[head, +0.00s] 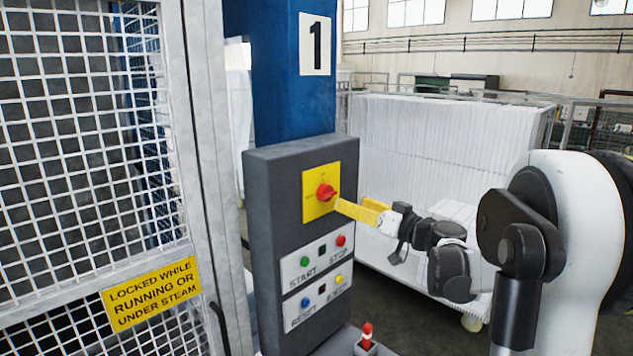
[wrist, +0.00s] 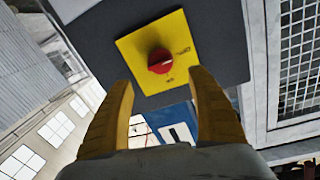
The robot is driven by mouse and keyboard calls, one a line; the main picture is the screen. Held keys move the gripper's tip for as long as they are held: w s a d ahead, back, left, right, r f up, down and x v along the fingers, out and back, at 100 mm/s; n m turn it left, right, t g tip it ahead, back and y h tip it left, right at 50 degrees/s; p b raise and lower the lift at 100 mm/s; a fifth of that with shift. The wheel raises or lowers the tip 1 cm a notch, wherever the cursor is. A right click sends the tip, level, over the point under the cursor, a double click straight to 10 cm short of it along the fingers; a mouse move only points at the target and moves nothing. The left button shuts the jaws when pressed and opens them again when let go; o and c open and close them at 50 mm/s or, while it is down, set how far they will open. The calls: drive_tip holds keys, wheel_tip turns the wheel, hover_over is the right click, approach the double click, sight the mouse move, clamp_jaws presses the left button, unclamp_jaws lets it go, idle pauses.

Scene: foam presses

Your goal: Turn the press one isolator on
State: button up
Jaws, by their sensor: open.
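The press one isolator is a red rotary knob (head: 326,192) on a yellow plate (head: 311,212), high on a dark grey control box (head: 270,240). The box is on a blue post marked 1 (head: 315,44). In the wrist view the red knob (wrist: 160,61) sits ahead of and between my yellow fingers. My gripper (wrist: 160,82) is open, with a finger on each side of the knob's line. In the head view my gripper (head: 342,206) points at the knob from the right, its tips close to it. I cannot tell whether they touch it. The knob's position marking is too small to read.
Below the isolator are a green start button (head: 304,262), a red stop button (head: 341,240) and a lower button row. A mesh gate (head: 80,130) with a yellow warning sign (head: 151,293) stands left. White foam blocks (head: 430,140) fill a cage trolley behind my arm.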

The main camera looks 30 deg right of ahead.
sight(331, 195)
drive_tip(key=p+x, duration=0.1)
drive_tip(key=x, duration=0.9)
drive_tip(key=shift+a+p, duration=0.1)
drive_tip(key=shift+p, duration=0.25)
drive_tip(key=shift+f, duration=0.1)
drive_tip(key=shift+s, duration=0.1)
drive_tip(key=c, duration=1.2)
